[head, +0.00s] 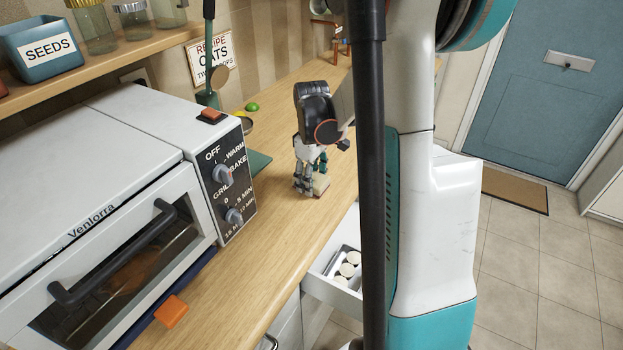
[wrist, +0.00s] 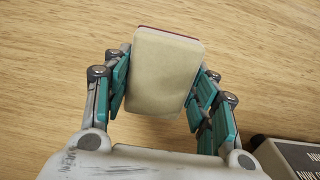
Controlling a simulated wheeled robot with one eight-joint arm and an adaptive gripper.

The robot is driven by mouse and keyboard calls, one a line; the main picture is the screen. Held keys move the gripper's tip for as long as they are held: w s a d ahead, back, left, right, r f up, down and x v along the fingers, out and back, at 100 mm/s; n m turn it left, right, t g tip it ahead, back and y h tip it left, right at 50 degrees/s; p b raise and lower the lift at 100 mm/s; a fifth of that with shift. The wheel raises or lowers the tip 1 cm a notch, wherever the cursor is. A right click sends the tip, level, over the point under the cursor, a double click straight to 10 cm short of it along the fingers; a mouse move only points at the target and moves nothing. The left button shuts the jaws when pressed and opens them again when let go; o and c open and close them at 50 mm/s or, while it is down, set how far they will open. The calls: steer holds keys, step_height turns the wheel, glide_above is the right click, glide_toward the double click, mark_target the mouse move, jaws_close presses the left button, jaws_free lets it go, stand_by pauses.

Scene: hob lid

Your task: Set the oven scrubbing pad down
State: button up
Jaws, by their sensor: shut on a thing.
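The scrubbing pad (wrist: 162,75), cream with a dark red edge at its far end, is between the fingers of my gripper (wrist: 165,85) in the wrist view. My gripper is shut on its two sides. In the head view my gripper (head: 311,186) points down over the wooden counter (head: 285,240), right of the toaster oven (head: 130,190), and a pale part of the pad (head: 321,185) shows by the fingertips. The pad is at or just above the counter; I cannot tell whether it touches.
An orange block (head: 171,311) lies in front of the oven and a red-topped item (head: 211,116) lies on the oven. A green lime (head: 252,107) is farther back. An open drawer (head: 335,280) holds pale round things below the counter edge.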

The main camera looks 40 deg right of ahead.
steer(key=shift+f, duration=0.15)
steer(key=o, duration=0.8)
steer(key=shift+o, duration=0.2)
step_height(320, 180, up, 12)
steer(key=p, duration=0.4)
steer(key=shift+r, duration=0.2)
